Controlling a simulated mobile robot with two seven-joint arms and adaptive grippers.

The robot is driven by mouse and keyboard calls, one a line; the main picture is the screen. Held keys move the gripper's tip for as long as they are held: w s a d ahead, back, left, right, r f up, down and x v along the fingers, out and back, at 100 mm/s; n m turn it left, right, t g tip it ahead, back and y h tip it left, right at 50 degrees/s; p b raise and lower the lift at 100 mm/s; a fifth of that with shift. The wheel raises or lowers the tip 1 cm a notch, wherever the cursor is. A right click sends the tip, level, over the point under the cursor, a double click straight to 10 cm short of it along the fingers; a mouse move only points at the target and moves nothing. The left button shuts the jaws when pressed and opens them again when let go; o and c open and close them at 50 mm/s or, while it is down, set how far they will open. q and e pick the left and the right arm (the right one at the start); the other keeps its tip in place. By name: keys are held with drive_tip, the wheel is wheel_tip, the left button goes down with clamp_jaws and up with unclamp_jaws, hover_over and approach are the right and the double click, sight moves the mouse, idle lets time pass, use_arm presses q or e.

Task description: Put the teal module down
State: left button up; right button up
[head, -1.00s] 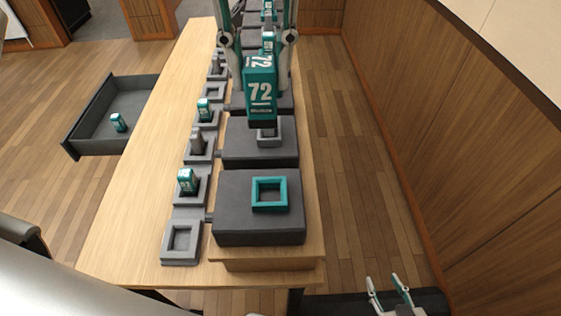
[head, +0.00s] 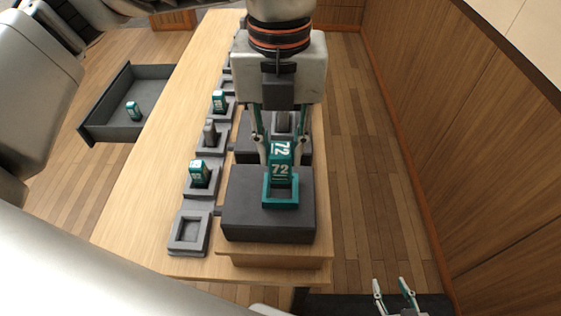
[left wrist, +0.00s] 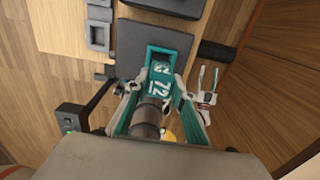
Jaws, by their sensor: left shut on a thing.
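My left gripper (head: 281,158) is shut on the teal module (head: 280,172) marked 72. The module is upright, with its lower end at the teal square socket (head: 281,203) on the nearest dark block. The module covers the socket's opening, so I cannot tell if it rests on the bottom. In the left wrist view the module (left wrist: 160,86) is between the fingers, with the teal socket (left wrist: 188,42) just beyond it. My right gripper (head: 393,287) is open and empty at the lower right, away from the table.
The dark block (head: 240,220) sits at the near end of the wooden table (head: 140,190). A row of grey sockets runs along its left, some holding small teal modules (head: 199,174); the nearest grey socket (head: 189,233) is empty. An open drawer (head: 100,125) holds another small module.

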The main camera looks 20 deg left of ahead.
sight(281, 164)
use_arm(q)
drive_tip(key=shift+f, duration=2.1)
drive_tip(key=o, duration=1.1)
drive_tip(key=shift+r, duration=0.15)
wheel_tip(281, 164, up, 12)
drive_tip(key=shift+f, duration=0.1)
